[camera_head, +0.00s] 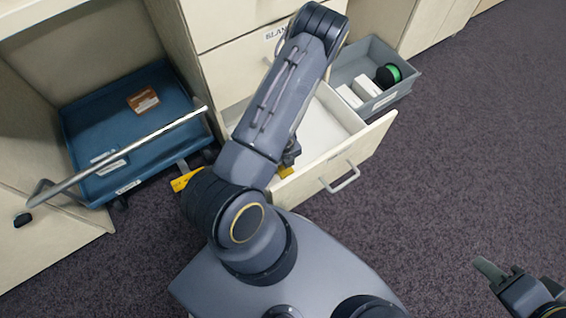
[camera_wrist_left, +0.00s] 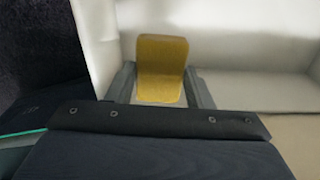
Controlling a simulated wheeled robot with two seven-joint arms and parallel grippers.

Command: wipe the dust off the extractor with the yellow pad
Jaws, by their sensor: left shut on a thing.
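The yellow pad (camera_wrist_left: 162,62) stands upright between the two dark fingers of my left gripper (camera_wrist_left: 161,88) in the left wrist view. The gripper is shut on it, with pale drawer walls around and behind it. In the head view my own arm hides most of this gripper; a small yellow patch (camera_head: 286,172) shows beside the arm at the open drawer (camera_head: 338,170). My right gripper (camera_head: 502,272) is at the lower right, over the carpet, away from everything; its finger gap is unclear. I cannot make out an extractor or dust in either view.
A blue tray cart (camera_head: 85,128) with a metal handle (camera_head: 135,150) and a brown box (camera_head: 143,100) stands at the left. A grey bin (camera_head: 375,55) holding white boxes and a green-and-black round thing stands behind the drawer. The carpet (camera_head: 470,130) at the right is clear.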

